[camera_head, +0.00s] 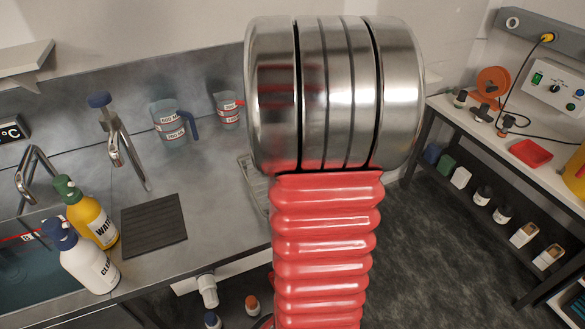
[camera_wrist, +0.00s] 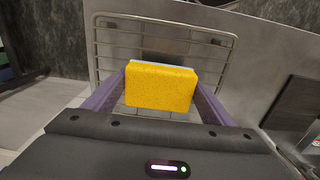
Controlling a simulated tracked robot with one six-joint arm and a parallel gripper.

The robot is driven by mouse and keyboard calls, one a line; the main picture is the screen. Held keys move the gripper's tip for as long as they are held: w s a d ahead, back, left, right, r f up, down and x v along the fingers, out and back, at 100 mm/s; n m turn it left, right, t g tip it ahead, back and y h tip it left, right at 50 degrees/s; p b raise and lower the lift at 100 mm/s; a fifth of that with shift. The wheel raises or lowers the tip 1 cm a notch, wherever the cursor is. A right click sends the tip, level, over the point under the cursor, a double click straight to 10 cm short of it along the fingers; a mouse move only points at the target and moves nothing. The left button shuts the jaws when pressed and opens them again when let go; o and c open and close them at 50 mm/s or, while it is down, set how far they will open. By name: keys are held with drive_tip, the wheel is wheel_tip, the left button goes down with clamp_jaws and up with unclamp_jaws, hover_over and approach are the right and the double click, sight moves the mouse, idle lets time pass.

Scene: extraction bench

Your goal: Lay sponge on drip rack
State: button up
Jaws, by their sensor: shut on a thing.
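The yellow sponge (camera_wrist: 160,90) has a pale layer along its far edge in the wrist view. My gripper (camera_wrist: 160,80) is shut on it, with a purple finger against each side. The metal wire drip rack (camera_wrist: 108,22) lies beyond and below the sponge, and the sponge covers part of it. I cannot tell whether the sponge touches the rack. In the head view only a left edge of the rack (camera_head: 250,180) shows beside my arm. My arm hides my gripper and the sponge there.
A dark ribbed mat (camera_head: 154,226), a yellow bottle (camera_head: 91,218) and a white spray bottle (camera_head: 88,262) stand left by the sink. Two measuring jugs (camera_head: 172,122) (camera_head: 228,110) stand at the back. A side bench (camera_head: 470,130) is at right across the floor.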

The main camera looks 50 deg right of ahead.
drive_tip(key=o, duration=1)
drive_tip(key=shift+r, duration=0.1)
wheel_tip(320, 180, up, 16)
drive_tip(key=shift+f, duration=0.1)
idle(1.5)
idle(0.5)
